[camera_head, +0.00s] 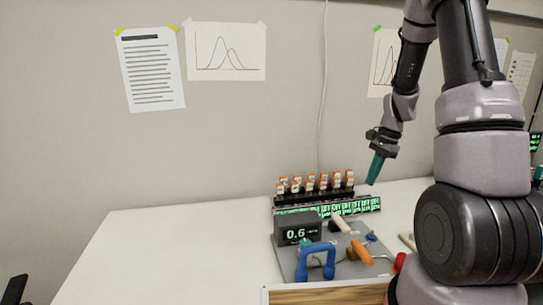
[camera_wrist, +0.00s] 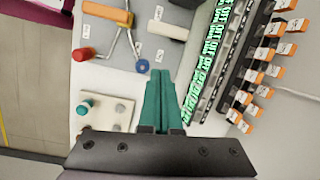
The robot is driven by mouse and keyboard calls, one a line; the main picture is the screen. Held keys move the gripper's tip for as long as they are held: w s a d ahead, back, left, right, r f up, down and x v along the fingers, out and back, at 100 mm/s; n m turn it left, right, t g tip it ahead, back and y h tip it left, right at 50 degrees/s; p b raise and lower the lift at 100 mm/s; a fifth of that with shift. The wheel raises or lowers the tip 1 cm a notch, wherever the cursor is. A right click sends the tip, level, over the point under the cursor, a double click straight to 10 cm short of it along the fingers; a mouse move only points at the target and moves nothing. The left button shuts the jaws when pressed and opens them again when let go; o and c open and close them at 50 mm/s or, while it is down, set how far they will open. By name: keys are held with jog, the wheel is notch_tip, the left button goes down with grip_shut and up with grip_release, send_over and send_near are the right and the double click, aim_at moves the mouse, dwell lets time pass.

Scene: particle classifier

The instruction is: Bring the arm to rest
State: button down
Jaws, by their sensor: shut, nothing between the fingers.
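My gripper (camera_head: 375,169) has teal fingers that point down, above the right part of the white table. In the wrist view the two fingers of my gripper (camera_wrist: 160,78) lie together, with nothing between them. My arm comes down from the top right of the head view. The gripper is apart from everything on the table.
The white table (camera_head: 180,245) is clear on its left. A grey mat carries a 0.6 display (camera_head: 297,231), a blue handle (camera_head: 316,262) and an orange-handled tool (camera_head: 361,251). Behind it stands a rack (camera_head: 330,207) with several orange-capped vials (camera_head: 323,181).

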jog(key=s+a+r+n+t, duration=0.2)
jog(key=s+a+r, duration=0.1)
jog(key=r, duration=0.6)
jog(key=s+a+r+n+t, duration=0.1)
jog(key=s+a+r+n, duration=0.25)
jog(key=r, duration=0.65)
jog(key=s+a+r+n+t, duration=0.3)
jog(key=s+r, duration=0.5)
jog(key=s, duration=0.5)
jog(key=shift+s+a+r+n+t+h, duration=0.15)
jog(key=shift+a+r+n+t+h, duration=0.2)
jog(key=shift+n+t, duration=0.3)
